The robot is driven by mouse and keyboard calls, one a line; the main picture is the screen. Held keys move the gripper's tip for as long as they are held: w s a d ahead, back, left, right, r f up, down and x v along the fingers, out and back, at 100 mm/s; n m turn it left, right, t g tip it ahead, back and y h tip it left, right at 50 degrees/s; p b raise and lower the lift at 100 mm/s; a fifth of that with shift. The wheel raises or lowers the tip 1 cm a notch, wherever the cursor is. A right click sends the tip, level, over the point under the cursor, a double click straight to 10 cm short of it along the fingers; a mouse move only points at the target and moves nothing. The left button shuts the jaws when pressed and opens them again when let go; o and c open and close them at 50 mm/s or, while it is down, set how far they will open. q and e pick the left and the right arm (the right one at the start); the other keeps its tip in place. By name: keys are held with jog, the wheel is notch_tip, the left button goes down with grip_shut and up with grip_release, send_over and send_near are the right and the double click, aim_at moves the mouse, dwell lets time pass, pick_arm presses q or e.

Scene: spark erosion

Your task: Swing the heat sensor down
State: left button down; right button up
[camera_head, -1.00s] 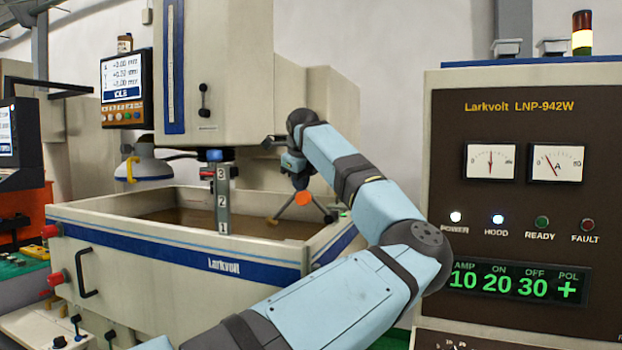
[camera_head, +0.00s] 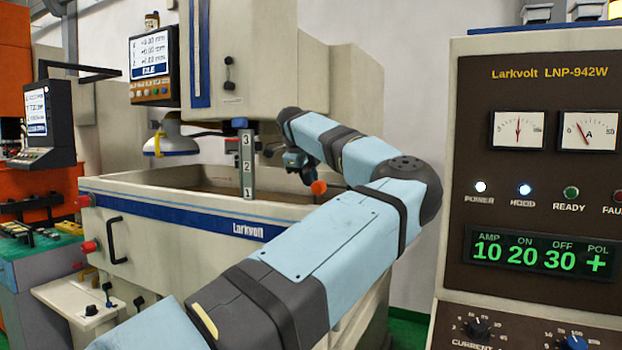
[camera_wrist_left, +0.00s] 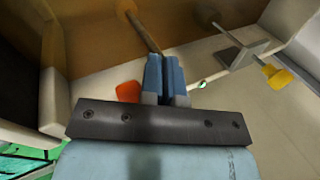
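A thin rod with a round brown end, which looks like the heat sensor (camera_wrist_left: 143,32), shows in the left wrist view. It runs from the top down to my left gripper. The two blue fingers of my left gripper (camera_wrist_left: 165,73) are close together, with the near end of the rod between their tips. An orange tab (camera_wrist_left: 128,92) sits just left of the fingers. In the head view my left gripper (camera_head: 297,162) is over the right part of the work tank (camera_head: 200,216), with the orange tab (camera_head: 318,187) beside it. There the arm hides the rod. My right gripper is not in view.
A numbered gauge strip (camera_head: 246,165) stands at the tank's front, left of my gripper. The machine head (camera_head: 262,60) hangs above the tank. A control cabinet (camera_head: 545,180) stands at the right. A yellow knob (camera_wrist_left: 279,77) on a bracket shows in the wrist view.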

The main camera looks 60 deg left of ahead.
pick_arm(q)
jog(key=shift+s+d+f, duration=0.1)
jog(key=shift+f, duration=0.35)
jog(key=s+a+v, duration=0.1)
jog(key=a+v, duration=0.1)
jog(key=v, duration=1.2)
jog(key=shift+s+a+p, duration=0.3)
jog(key=shift+s+a, duration=0.1)
jog(key=shift+s, duration=0.05)
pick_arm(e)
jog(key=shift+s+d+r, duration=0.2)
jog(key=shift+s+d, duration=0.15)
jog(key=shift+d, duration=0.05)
pick_arm(q)
jog(key=shift+f, duration=0.15)
